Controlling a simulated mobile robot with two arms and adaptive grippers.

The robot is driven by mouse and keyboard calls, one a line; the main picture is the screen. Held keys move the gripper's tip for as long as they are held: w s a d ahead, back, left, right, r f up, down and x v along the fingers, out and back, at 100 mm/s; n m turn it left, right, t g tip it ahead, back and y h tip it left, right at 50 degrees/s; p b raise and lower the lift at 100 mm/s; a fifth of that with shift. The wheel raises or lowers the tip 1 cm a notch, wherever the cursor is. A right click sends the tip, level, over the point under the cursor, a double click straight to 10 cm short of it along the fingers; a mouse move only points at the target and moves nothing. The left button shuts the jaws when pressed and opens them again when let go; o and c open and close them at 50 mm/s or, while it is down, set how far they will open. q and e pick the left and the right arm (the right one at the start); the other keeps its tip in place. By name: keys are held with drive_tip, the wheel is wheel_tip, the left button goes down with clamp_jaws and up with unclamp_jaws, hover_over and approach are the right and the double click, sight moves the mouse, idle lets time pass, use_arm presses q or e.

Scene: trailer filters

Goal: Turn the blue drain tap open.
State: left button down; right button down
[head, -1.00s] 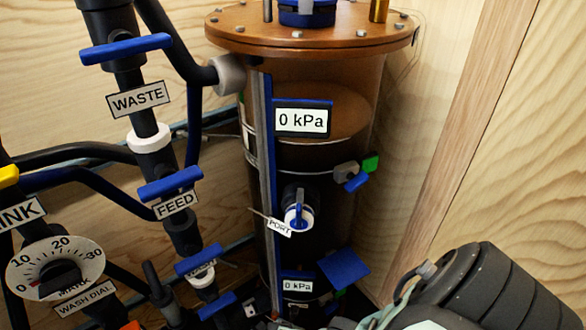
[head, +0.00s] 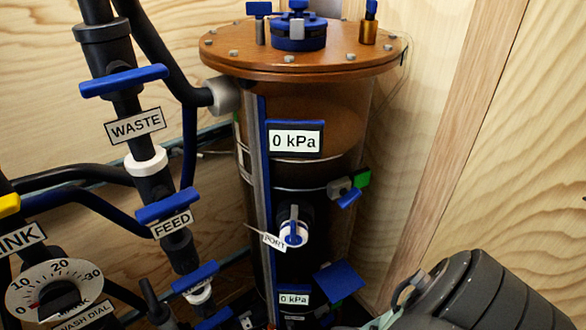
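No tap in the head view carries a readable drain label, so I cannot tell which one is the drain tap. A white port fitting with a blue tap (head: 292,232) sits on the front of the clear, copper-lidded vessel (head: 310,175), with a tilted PORT tag beside it. A small blue lever (head: 349,198) is to its right, below a green block. Low down, a blue handle (head: 195,277) and another blue handle (head: 215,319) cross the pipe, the last one cut by the bottom edge. Neither gripper's fingers show.
Blue handles cross the pipe at the WASTE (head: 135,125) and FEED (head: 171,223) labels. A wash dial (head: 55,288) is at lower left. A blue plate (head: 339,282) juts out low on the vessel. A dark ringed body, apparently my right arm, fills the lower right.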

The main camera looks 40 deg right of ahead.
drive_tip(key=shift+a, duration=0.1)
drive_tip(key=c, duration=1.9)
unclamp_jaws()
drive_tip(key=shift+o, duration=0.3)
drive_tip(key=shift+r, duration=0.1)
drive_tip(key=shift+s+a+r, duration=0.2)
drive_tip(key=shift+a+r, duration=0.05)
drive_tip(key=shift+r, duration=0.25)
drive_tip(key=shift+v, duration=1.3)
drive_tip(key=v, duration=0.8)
